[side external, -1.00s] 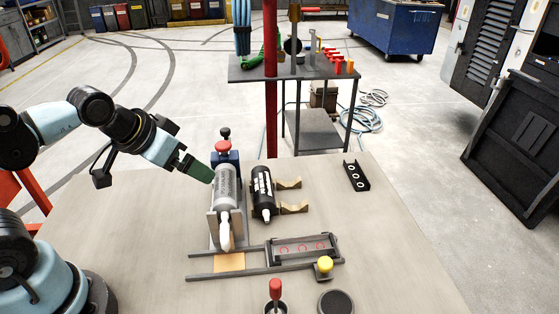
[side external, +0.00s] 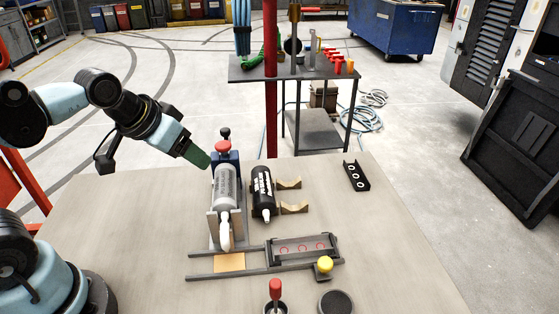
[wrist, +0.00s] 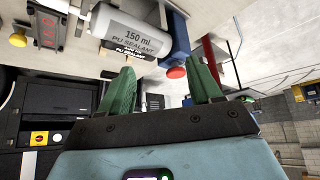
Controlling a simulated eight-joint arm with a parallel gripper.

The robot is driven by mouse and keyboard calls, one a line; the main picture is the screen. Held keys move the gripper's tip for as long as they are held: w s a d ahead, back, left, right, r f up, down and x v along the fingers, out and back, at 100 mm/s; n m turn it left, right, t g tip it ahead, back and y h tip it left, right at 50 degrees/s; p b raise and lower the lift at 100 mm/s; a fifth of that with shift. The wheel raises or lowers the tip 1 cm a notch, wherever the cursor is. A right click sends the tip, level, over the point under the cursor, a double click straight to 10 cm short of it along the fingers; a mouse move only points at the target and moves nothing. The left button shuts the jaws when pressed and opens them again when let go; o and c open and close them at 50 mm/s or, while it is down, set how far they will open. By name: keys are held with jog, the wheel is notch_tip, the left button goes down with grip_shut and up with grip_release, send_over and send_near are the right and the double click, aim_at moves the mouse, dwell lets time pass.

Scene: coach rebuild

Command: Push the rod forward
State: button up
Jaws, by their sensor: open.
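A grey-white sealant cartridge (side external: 225,186) lies in a cradle, its pale nozzle towards the camera. A blue block (side external: 232,158) stands at its far end with a red knob (side external: 222,147) on it. A dark rod with a black knob (side external: 225,132) shows just behind. My gripper (side external: 200,158), with green fingers, is left of the block, above the bench. In the wrist view, the cartridge (wrist: 130,28), blue block (wrist: 175,42) and red knob (wrist: 176,72) appear beyond my open gripper (wrist: 163,72). The red knob shows between the fingertips; whether it touches them I cannot tell.
A black-labelled cartridge (side external: 263,190) lies to the right beside brass cradles (side external: 291,207). A railed tray (side external: 303,248), yellow button (side external: 324,264) and red-topped lever (side external: 275,288) are nearer the camera. A red post (side external: 271,110) stands behind the bench. The bench's right side is mostly clear.

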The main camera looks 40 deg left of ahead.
jog(key=w+a+r+n+g, duration=0.1)
jog(key=w+r, duration=0.1)
jog(key=w, duration=0.1)
jog(key=w+a+r+n+g, duration=0.1)
jog(key=w+r+n, duration=0.1)
jog(key=w, duration=0.2)
jog(key=w+a+r+n+g, duration=0.1)
jog(key=w+a+r, duration=0.1)
jog(key=w+r, duration=0.1)
jog(key=shift+w+a+r, duration=0.1)
jog(key=shift+w, duration=0.1)
jog(key=shift+c, duration=0.4)
jog(key=n+g, duration=0.4)
send_over(225, 129)
jog(key=f, duration=0.1)
notch_tip(225, 129, down, 12)
jog(key=shift+r, duration=0.1)
jog(key=shift+s, duration=0.1)
grip_shut()
